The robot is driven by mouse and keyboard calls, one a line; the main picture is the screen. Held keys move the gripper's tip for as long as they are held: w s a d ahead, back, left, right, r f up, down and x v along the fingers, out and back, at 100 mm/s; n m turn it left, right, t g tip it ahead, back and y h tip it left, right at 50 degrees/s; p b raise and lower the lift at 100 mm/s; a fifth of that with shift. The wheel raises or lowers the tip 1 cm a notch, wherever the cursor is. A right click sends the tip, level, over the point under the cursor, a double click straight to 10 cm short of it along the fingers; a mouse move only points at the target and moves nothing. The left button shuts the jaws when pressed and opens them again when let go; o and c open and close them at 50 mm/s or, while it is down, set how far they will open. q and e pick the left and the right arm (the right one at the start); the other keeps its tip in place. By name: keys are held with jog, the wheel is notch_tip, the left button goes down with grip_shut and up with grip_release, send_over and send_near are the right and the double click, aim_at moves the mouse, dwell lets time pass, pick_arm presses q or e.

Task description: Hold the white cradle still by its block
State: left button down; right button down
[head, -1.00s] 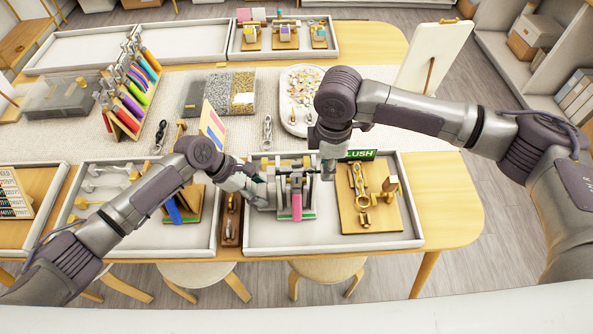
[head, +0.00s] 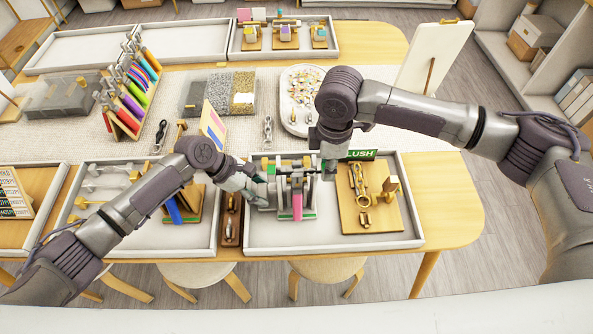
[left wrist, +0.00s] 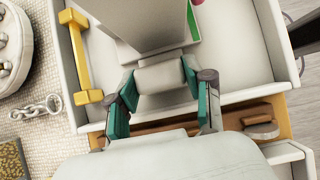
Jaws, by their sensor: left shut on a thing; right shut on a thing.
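The white cradle (head: 283,209) stands in the front right tray, with a pink strip (head: 297,206) hanging at its front. Its pale block (left wrist: 165,77) shows in the left wrist view between the teal pads of my left gripper (left wrist: 160,84). My left gripper (head: 263,191) reaches the cradle's left side in the head view and is shut on the block. My right gripper (head: 329,170) points down at the cradle's right side, beside the green sign. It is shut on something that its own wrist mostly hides.
A wooden board (head: 381,218) with metal links lies right of the cradle in the same tray (head: 330,243). A narrow brown wooden holder (head: 232,230) stands to the left between trays. A yellow bar handle (left wrist: 80,60) shows in the left wrist view.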

jog(key=shift+s+f, duration=0.1)
jog(key=shift+f, duration=0.2)
dwell(0.6)
jog(key=c, duration=0.9)
grip_release()
jog(key=shift+a, duration=0.1)
jog(key=shift+o, duration=0.2)
jog(key=shift+r, duration=0.15)
notch_tip(320, 180, up, 12)
